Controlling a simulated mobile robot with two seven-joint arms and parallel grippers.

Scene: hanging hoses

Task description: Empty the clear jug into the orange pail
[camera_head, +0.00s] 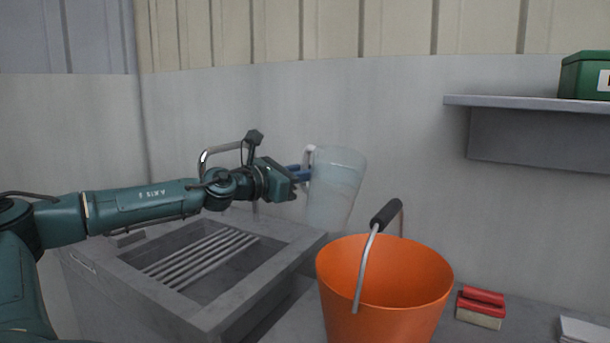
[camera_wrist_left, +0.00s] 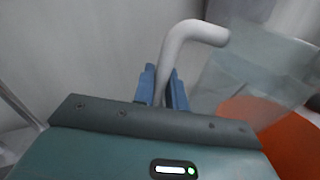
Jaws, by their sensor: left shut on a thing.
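The clear jug (camera_head: 338,185) is held up above the worktop, left of and behind the orange pail (camera_head: 385,285), slightly tilted. My left gripper (camera_head: 304,174) is shut on the jug's pale handle (camera_wrist_left: 180,45), which passes between the blue fingers (camera_wrist_left: 163,90) in the left wrist view. The jug's clear wall (camera_wrist_left: 250,70) shows to the right there, with the orange pail (camera_wrist_left: 285,140) behind and below it. The pail stands upright with its handle raised. I cannot tell how much the jug holds. My right gripper is not in view.
A grey sink with a slatted grate (camera_head: 205,258) lies below my left arm, with a curved metal tap (camera_head: 215,150) behind. A red and cream brush or sponge (camera_head: 481,306) lies right of the pail. A wall shelf (camera_head: 530,103) carries a green box (camera_head: 585,76).

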